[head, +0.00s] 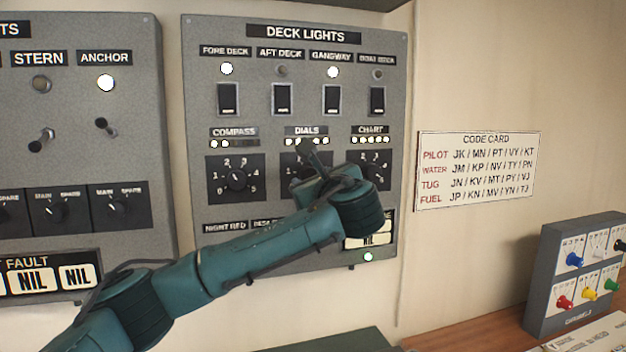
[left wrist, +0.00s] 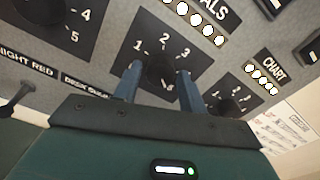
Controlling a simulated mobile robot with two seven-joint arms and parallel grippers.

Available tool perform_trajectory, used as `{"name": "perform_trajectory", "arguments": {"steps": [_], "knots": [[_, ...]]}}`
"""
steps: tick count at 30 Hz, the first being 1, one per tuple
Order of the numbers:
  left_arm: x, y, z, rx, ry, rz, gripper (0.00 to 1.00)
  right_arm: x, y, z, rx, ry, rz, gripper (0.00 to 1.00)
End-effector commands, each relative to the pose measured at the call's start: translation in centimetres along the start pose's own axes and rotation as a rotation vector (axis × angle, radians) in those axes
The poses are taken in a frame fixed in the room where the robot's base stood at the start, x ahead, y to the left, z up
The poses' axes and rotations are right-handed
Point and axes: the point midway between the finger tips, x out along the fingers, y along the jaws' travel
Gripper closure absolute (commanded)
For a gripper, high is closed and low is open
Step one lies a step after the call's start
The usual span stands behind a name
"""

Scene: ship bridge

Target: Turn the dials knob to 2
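The dials knob (left wrist: 159,70) is a dark round knob on a black numbered plate (left wrist: 144,30) under the DIALS label. In the head view its plate (head: 289,170) is mostly covered by my left arm. My left gripper (left wrist: 158,77) faces the panel, with one finger on each side of the knob. The fingers stand apart; whether they touch the knob is unclear. The numbers 1, 2 and 3 show above the knob in the wrist view. I cannot make out where the pointer stands. My right gripper is not in view.
The compass knob (head: 236,179) is left of the dials knob and the chart knob (left wrist: 228,106) right of it. Light switches (head: 282,99) sit above. A code card (head: 478,169) hangs on the wall. A box of coloured knobs (head: 585,268) stands at lower right.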

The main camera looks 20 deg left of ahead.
Motion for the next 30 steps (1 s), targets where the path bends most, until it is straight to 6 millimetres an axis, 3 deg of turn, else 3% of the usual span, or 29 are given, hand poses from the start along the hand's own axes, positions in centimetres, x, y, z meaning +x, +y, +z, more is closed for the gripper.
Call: {"name": "perform_trajectory", "arguments": {"steps": [12,20,30], "knots": [[-0.03,-0.01,0.01,0.0,0.0,0.0,0.91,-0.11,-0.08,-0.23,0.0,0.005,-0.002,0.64],[-0.04,0.01,-0.09,-0.032,0.0,0.0,0.91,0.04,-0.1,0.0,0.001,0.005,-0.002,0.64],[-0.04,0.01,-0.31,-0.245,0.002,0.0,0.91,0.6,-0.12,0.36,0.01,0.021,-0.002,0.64]]}}
